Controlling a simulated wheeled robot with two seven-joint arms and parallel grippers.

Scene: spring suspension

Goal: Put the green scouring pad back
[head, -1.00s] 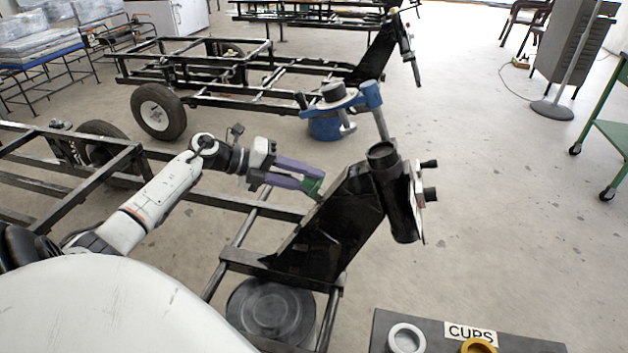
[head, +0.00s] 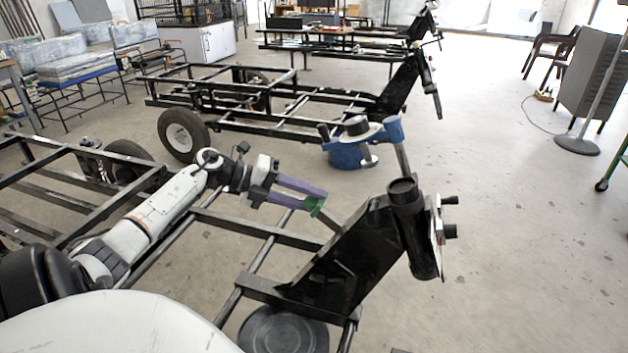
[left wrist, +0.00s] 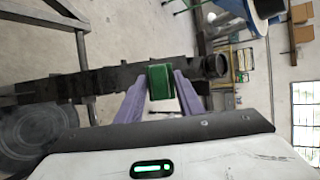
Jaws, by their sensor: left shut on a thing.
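The green scouring pad (left wrist: 161,82) is between the purple fingers of my left gripper (left wrist: 158,95) in the left wrist view. In the head view a small green part of the pad (head: 314,206) shows at the fingertips of my left gripper (head: 306,198). The gripper is shut on it and holds it up beside the black slanted plate (head: 350,255) of the near frame. Most of the pad is hidden by the fingers in the head view. My right gripper is not in view.
The near black frame has an upright black tube (head: 412,230) at its front. A blue clamp-like stand (head: 350,150) is beyond my gripper. A round black disc (head: 283,330) lies low at the front. Open concrete floor spreads to the right.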

